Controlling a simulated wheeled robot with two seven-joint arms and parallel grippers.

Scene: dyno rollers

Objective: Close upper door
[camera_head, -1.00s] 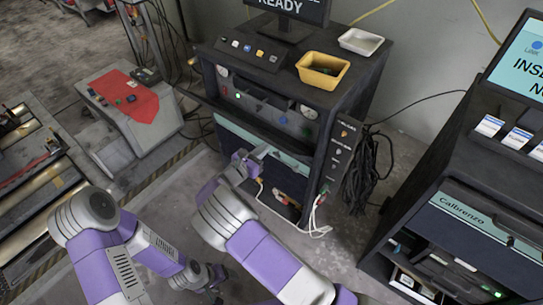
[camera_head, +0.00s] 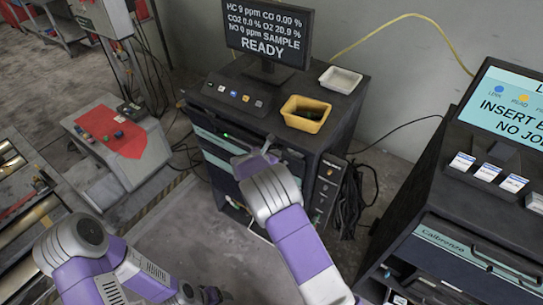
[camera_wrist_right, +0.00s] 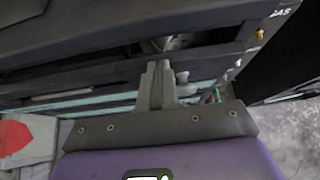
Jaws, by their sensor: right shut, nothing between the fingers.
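The dark cabinet (camera_head: 325,130) stands in the middle of the head view, with pale teal strips on its front. Its upper door (camera_head: 215,141) is a dark panel with a teal strip, partly hidden by my right arm. In the right wrist view the upper door (camera_wrist_right: 85,92) lies below a dark gap, so it appears not flush. My right gripper (camera_head: 264,152) is at the cabinet's upper front. Its fingers (camera_wrist_right: 158,85) are shut and empty, close to the door edge; contact is unclear. My left gripper (camera_head: 200,294) is low at the bottom edge, its jaws unclear.
A yellow tray (camera_head: 306,113), a white tray (camera_head: 341,79) and a monitor (camera_head: 268,38) stand on the cabinet. A second cabinet (camera_head: 450,215) is at right. A grey console with a red panel (camera_head: 110,130) is at left. Floor between is clear.

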